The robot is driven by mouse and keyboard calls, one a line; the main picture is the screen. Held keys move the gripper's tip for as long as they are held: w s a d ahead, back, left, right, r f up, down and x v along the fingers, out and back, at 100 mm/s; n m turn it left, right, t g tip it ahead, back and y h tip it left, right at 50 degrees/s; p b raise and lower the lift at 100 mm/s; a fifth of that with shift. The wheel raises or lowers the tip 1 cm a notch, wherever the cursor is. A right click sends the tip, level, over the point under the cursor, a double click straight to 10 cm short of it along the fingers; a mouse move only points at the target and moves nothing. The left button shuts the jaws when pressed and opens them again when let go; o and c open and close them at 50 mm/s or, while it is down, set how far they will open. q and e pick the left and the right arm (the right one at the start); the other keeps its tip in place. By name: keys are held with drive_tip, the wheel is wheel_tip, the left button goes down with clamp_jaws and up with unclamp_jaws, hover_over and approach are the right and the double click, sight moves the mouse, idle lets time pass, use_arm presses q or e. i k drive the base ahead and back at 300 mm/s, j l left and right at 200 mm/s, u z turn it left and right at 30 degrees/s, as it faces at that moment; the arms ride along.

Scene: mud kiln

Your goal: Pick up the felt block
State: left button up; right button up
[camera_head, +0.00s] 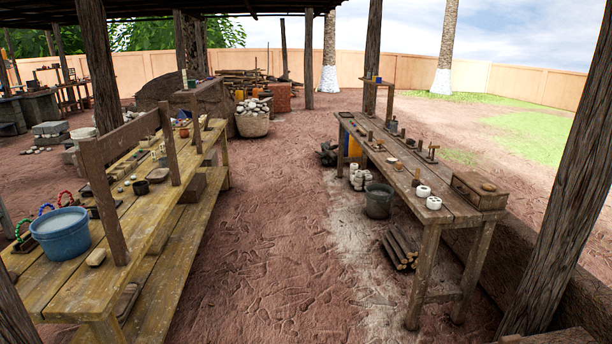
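Neither of my grippers is in view. I cannot pick out the felt block with certainty. A small pale tan block (96,257) lies on the front part of the left wooden table (45,285), just right of a blue bucket (62,233). It may be the felt block, but its material is too small to tell. Nothing is touching it from above.
An upright wooden frame (107,210) stands on the left table behind the pale block. A right wooden table (455,207) holds small pots and a wooden box (480,190). A dirt aisle (270,230) between the tables is clear. A post (570,190) stands at right.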

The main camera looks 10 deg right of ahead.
sight(399, 166)
drive_tip(key=i, duration=2.45)
drive_tip(key=i+z, duration=0.1)
drive_tip(key=i, duration=2.4)
drive_tip(key=i+z, duration=0.4)
drive_tip(key=i+j+z, duration=0.35)
drive_tip(key=i, duration=0.15)
drive_tip(key=i+j+z, duration=0.15)
drive_tip(key=i+z, duration=0.25)
